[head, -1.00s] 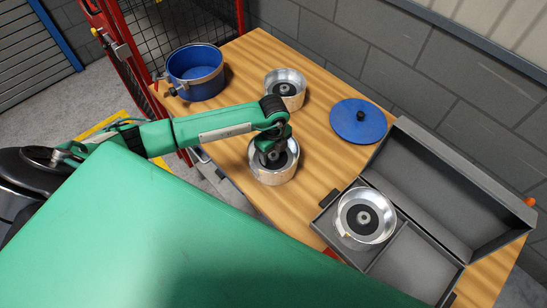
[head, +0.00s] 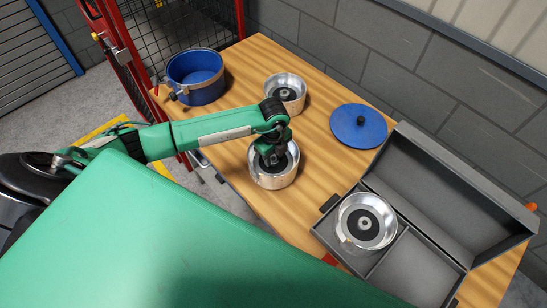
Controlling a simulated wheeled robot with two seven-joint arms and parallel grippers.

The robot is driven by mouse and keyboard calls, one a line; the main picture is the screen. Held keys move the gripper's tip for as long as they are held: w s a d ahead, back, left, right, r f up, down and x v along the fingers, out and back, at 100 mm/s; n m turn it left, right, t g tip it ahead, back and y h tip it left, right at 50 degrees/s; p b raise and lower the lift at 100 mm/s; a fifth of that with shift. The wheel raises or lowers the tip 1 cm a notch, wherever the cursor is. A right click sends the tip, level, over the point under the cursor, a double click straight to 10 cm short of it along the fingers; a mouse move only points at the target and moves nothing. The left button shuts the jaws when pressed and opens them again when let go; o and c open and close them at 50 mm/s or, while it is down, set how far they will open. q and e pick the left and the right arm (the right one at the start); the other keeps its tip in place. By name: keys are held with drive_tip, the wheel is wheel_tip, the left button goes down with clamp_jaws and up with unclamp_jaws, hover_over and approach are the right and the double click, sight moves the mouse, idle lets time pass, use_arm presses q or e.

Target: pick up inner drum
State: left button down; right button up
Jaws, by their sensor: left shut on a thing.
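Three silver metal drums with dark centres and hubs show in the head view. One drum (head: 273,178) stands on the wooden table under my left gripper (head: 272,160). The left gripper points down into this drum and is shut on its central part; its fingertips are partly hidden by the wrist. A second drum (head: 286,91) stands behind it on the table. A third drum (head: 367,221) sits in the left compartment of the open grey case (head: 411,270). My right gripper is not in view.
A blue pot (head: 196,76) with a metal band stands at the back left of the table (head: 318,151). A blue lid (head: 358,126) with a black knob lies to the right. The case's right compartment is empty. A red-framed mesh fence (head: 190,28) stands behind the left edge.

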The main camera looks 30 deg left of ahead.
sight(274, 158)
use_arm(q)
wheel_tip(274, 158, up, 19)
drive_tip(key=b, duration=0.6)
drive_tip(key=d+n, duration=0.1)
drive_tip(key=n, duration=0.6)
drive_tip(key=s+d+n, duration=0.1)
drive_tip(key=n, duration=0.6)
drive_tip(key=d+n, duration=0.2)
drive_tip(key=n, duration=0.6)
drive_tip(key=shift+s+r, duration=0.25)
drive_tip(key=shift+s, duration=0.1)
idle(2.0)
